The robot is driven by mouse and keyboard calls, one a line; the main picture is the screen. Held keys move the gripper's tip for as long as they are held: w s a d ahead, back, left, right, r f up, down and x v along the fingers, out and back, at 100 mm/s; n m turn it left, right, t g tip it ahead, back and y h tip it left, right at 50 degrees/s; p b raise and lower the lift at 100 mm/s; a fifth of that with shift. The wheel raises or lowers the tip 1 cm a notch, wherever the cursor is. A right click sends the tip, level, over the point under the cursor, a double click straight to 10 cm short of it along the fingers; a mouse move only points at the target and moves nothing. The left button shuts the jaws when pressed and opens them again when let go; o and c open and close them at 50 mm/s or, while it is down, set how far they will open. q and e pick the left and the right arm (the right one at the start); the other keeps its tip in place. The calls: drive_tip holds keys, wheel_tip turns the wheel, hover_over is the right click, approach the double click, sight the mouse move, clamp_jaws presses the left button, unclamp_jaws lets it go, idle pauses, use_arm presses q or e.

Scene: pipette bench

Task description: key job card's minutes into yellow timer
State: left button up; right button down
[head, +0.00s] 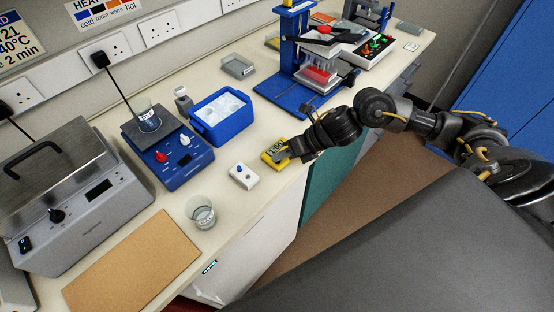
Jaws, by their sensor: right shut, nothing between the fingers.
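The yellow timer (268,160) lies on the bench near its front edge, in the middle of the head view. Its small display (277,147) shows digits that look like 1:00, though they are small. My right gripper (284,154) is shut and empty, with its fingertips at the timer's right side and hiding part of it. I cannot tell whether they touch it. A wall card (18,42) at the upper left, cut off by the picture edge, shows "40°C" and "2 min". My left gripper is not in view.
A white box with a blue knob (243,176) lies left of the timer. Behind are a blue ice tub (222,118) and a blue hotplate (178,158) bearing a beaker. A glass beaker (201,213) stands near the front edge. A blue-framed pipetting stand (290,88) is behind my right gripper.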

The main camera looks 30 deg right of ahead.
drive_tip(key=shift+r+p, duration=0.35)
drive_tip(key=shift+r, duration=0.3)
wheel_tip(320, 180, up, 6)
drive_tip(key=p, duration=0.4)
drive_tip(key=shift+p, duration=0.35)
idle(2.1)
